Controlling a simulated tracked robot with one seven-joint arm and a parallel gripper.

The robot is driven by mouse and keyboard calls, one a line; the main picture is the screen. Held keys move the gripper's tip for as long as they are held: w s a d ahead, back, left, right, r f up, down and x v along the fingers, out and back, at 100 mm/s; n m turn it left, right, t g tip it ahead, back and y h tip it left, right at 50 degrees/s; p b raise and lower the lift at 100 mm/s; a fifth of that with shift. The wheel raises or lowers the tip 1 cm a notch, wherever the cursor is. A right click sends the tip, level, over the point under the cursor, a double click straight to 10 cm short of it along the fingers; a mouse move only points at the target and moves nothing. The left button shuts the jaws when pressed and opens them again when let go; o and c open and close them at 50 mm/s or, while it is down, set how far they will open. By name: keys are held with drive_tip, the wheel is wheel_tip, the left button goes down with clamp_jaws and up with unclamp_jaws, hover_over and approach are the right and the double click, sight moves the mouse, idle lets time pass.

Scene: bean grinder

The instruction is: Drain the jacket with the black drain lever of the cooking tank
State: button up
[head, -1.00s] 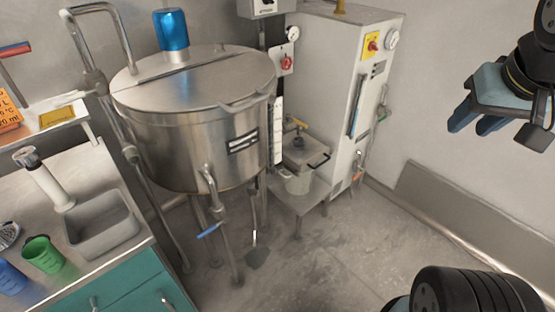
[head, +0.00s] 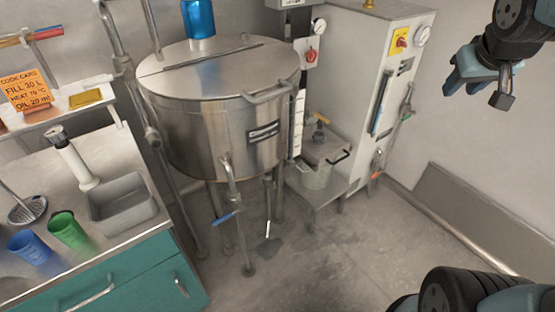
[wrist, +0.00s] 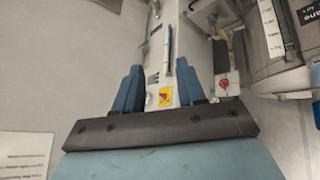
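The steel cooking tank (head: 215,120) stands on legs left of centre in the head view, with a flat lid and a front outlet pipe. A blue lever (head: 224,218) sits on that outlet. A thin dark-topped drain pipe (head: 268,190) hangs under the tank, above a dark patch on the floor. I cannot clearly make out a black drain lever there. My gripper (head: 474,82) is raised at the upper right, far from the tank. In the wrist view my gripper (wrist: 158,75) has its blue fingers apart with nothing between them. The tank's edge (wrist: 285,72) shows at the right there.
A white cabinet (head: 365,90) with a red switch stands right of the tank. A teal counter (head: 115,280) with cups and a sink is at left. Floor (head: 340,260) in front is clear.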

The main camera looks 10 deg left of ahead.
drive_tip(key=w+a+f+n+t+y, duration=0.1)
drive_tip(key=w+a+f+n, duration=0.15)
drive_tip(key=w+f, duration=0.45)
drive_tip(key=w+a+f+n+t+y, duration=0.1)
drive_tip(key=w+a+f+n, duration=0.2)
drive_tip(key=w, duration=0.8)
drive_tip(key=w+a+f+n+y, duration=0.1)
drive_tip(key=w+a+f+y, duration=0.1)
drive_tip(key=w+a+f, duration=0.4)
drive_tip(key=w+a+f+n+y, duration=0.1)
drive_tip(key=w+a+f+y, duration=0.2)
drive_tip(key=f, duration=0.4)
drive_tip(key=n+y, duration=0.2)
drive_tip(key=y, duration=0.7)
approach(274, 170)
drive_tip(key=x, duration=0.7)
drive_tip(key=f+x, duration=0.1)
drive_tip(key=x, duration=0.2)
drive_tip(key=shift+w+a, duration=0.15)
drive_tip(key=shift+w, duration=0.35)
drive_tip(key=shift+c, duration=0.2)
clamp_jaws()
